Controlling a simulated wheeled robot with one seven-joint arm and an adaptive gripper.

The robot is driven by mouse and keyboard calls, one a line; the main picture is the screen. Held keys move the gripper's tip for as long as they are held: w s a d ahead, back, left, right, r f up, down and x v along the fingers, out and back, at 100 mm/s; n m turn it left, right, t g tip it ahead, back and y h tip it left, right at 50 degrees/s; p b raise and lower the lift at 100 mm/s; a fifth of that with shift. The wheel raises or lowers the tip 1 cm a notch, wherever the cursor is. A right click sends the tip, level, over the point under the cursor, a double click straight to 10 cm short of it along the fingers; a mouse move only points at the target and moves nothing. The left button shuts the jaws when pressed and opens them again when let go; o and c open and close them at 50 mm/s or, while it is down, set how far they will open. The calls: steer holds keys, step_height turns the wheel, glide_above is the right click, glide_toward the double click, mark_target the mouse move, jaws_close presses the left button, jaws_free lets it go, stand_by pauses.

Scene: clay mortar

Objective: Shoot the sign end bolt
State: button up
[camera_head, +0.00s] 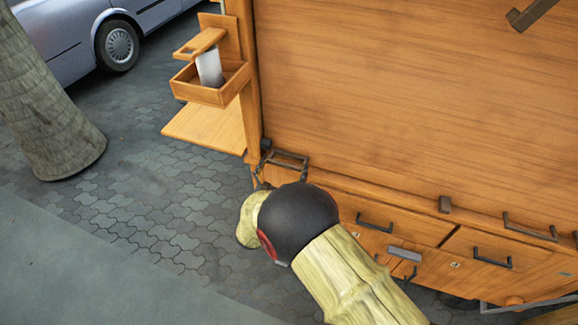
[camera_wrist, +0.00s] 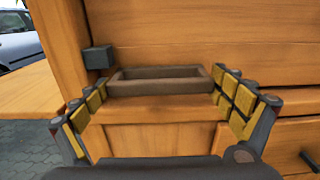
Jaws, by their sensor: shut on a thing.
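The sign end bolt appears as a dark brown rectangular loop handle (camera_wrist: 160,88) at the foot of the large wooden panel, in the middle of the wrist view. In the head view the loop (camera_head: 289,157) shows at the panel's lower left corner, just above my arm. My gripper (camera_wrist: 160,80) has its yellow-padded fingers at the two ends of the loop and is shut on it. A small dark block (camera_wrist: 98,57) sits on the wood just left of the loop, with a short gap between.
The wooden panel (camera_head: 420,100) fills the right side. Drawers with dark handles (camera_head: 375,222) lie below it. A wooden box with a pale cylinder (camera_head: 209,68) and a shelf (camera_head: 207,125) stick out left. A tree trunk (camera_head: 45,100) and a car (camera_head: 85,30) stand farther left; paving between is clear.

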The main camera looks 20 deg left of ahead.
mark_target(273, 163)
steer(key=a, duration=0.3)
steer(key=shift+w+a, duration=0.15)
steer(key=shift+a, duration=0.25)
steer(key=o, duration=1.3)
steer(key=s, duration=1.2)
steer(key=shift+a, duration=0.4)
steer(key=shift+w, duration=0.1)
